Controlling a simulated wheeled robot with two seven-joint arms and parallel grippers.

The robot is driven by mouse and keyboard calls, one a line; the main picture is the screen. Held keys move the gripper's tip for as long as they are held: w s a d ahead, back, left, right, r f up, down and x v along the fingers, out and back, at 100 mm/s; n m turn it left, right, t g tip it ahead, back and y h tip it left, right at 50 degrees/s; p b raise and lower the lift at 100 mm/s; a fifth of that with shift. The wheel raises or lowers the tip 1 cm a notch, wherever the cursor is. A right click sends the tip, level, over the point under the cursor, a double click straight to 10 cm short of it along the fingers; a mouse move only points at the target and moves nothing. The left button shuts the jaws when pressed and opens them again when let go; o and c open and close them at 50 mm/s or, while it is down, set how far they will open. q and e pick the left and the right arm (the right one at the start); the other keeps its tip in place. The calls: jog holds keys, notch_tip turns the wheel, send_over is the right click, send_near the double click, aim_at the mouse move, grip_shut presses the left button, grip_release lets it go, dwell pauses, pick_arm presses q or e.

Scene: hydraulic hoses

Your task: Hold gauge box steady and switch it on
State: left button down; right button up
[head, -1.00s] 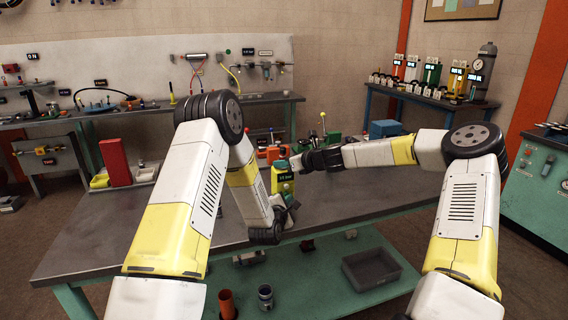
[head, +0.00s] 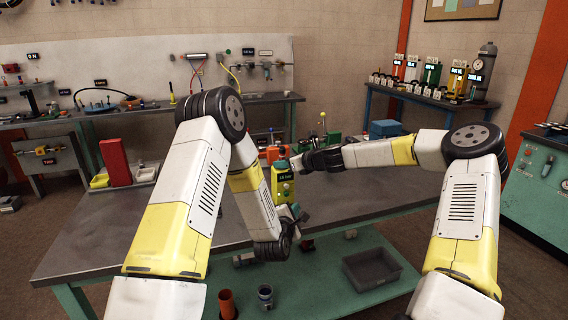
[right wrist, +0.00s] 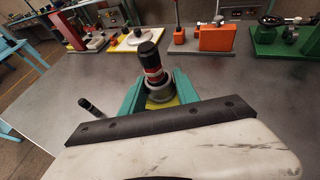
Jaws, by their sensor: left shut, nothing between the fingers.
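The gauge box (head: 284,187) is yellow-green with a small lit display and stands upright at the front of the bench. In the right wrist view, its yellow body (right wrist: 174,101) shows under a grey collar and a black-and-red top fitting (right wrist: 151,62). My right gripper (head: 296,163) reaches in from the right at the box's top; its teal fingers (right wrist: 161,97) are closed on both sides of it. My left gripper (head: 297,212) is shut and empty, low in front of the box near the bench's front edge. The switch cannot be made out.
The grey bench top (head: 375,190) is clear to the right. Orange and green blocks (right wrist: 214,38) stand behind the box. A grey tray (head: 372,268) sits on the lower shelf.

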jog(key=shift+o, duration=1.4)
